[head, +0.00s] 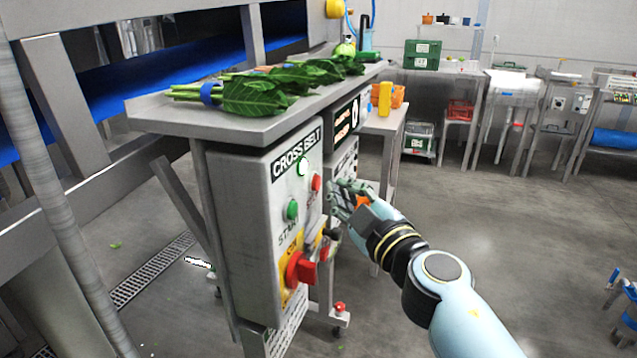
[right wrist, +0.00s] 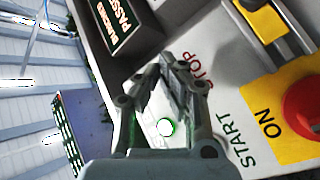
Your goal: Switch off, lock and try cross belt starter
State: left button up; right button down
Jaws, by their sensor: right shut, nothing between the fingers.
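The grey CROSS BELT starter box (head: 240,225) hangs under a steel shelf. Its face carries a lit white lamp (head: 302,167), a red STOP button (head: 316,182), a green START button (head: 292,210) and a red rotary switch (head: 298,268) on a yellow plate. The switch shows partly in the right wrist view (right wrist: 305,108), beside the word ON. My right gripper (head: 343,190) is shut and empty, just in front of the box near the STOP button. In the right wrist view its fingers (right wrist: 172,72) point at the STOP label and hide the buttons. My left gripper is out of view.
Leafy greens (head: 255,95) lie on the shelf (head: 215,124) above the box. A dark counter sign (head: 345,120) stands behind. A blue belt (head: 150,72) runs at the left. Benches with a green case (head: 422,54) line the back. The floor to the right is mostly clear.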

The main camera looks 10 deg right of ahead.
dwell(0.6)
jog(key=shift+w+a, duration=0.25)
jog(key=shift+a, duration=0.15)
jog(key=shift+w+a, duration=0.3)
jog(key=shift+a, duration=0.05)
dwell(0.7)
dwell(0.4)
jog(key=shift+s+d+p, duration=0.45)
jog(key=shift+s+d, duration=0.1)
jog(key=shift+d, duration=0.15)
jog(key=s+d, duration=0.2)
jog(key=d, duration=0.2)
jog(key=shift+s+d, duration=0.1)
jog(key=shift+s, duration=0.3)
